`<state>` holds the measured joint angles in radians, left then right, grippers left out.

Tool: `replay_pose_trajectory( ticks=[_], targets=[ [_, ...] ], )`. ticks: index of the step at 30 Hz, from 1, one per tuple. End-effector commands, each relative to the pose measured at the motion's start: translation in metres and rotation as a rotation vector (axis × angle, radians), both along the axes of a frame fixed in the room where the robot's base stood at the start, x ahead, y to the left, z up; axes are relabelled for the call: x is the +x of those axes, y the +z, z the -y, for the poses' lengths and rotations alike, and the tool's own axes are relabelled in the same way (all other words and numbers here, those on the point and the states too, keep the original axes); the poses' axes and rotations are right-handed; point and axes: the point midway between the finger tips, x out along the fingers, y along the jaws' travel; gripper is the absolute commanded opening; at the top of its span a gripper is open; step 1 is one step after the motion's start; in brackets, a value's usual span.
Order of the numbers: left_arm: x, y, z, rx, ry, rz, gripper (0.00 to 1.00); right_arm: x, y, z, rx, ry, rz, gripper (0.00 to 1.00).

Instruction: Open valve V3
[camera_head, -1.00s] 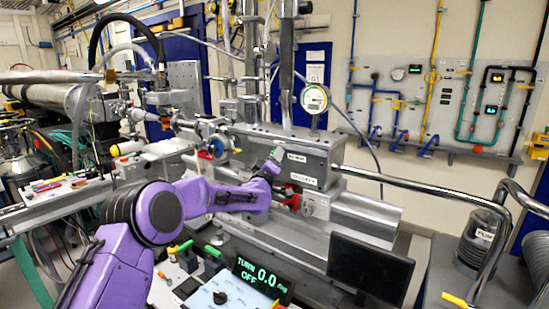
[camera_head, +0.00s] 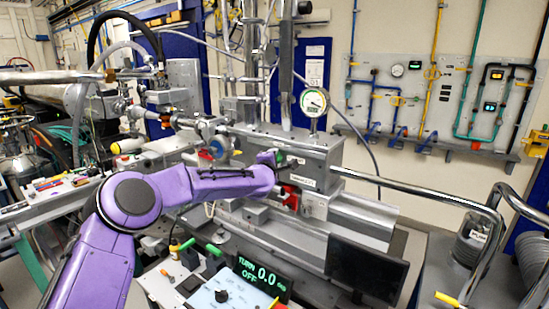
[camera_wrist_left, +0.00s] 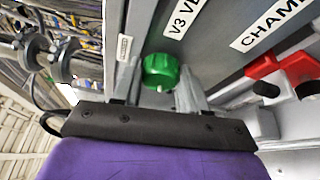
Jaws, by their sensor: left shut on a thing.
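Valve V3's round green knob (camera_wrist_left: 162,72) sits beside a label (camera_wrist_left: 186,18) starting "V3 VE" in the left wrist view. My left gripper (camera_wrist_left: 160,88) has one finger on each side of the knob and is shut on it. In the head view my left gripper (camera_head: 277,162) is at the front of the grey chamber block (camera_head: 300,145), with a bit of green showing there. The fingers' contact with the knob is partly hidden. My right gripper is not in view.
A red handle (camera_wrist_left: 285,68) is close right of the knob, under a label (camera_wrist_left: 270,22) starting "CHAM". A round dial gauge (camera_head: 313,102) stands above the chamber. A dark monitor (camera_head: 364,269) stands at front right.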

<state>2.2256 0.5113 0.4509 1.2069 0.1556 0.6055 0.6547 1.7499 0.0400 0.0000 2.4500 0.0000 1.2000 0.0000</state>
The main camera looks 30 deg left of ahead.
Motion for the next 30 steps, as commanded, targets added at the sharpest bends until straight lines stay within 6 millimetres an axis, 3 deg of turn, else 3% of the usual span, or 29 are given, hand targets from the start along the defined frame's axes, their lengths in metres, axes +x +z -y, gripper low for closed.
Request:
replay_pose_trajectory(
  ticks=[10,26,27,29,30],
  targets=[
    [-0.0005,-0.0033,-0.0005,-0.137,0.0,-0.026,0.12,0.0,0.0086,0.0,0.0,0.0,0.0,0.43],
    [-0.0005,-0.0044,-0.0003,-0.162,0.001,-0.03,0.12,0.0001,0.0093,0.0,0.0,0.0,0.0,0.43],
    [-0.0005,-0.0045,-0.0004,-0.161,0.001,-0.03,0.46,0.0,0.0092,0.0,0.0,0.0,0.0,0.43],
    [-0.0004,-0.0042,-0.0004,-0.16,0.001,-0.029,0.65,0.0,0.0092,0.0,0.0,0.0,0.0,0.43],
    [-0.0004,-0.0037,-0.0004,-0.16,0.001,-0.029,0.67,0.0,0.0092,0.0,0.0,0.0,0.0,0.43]
  ],
)
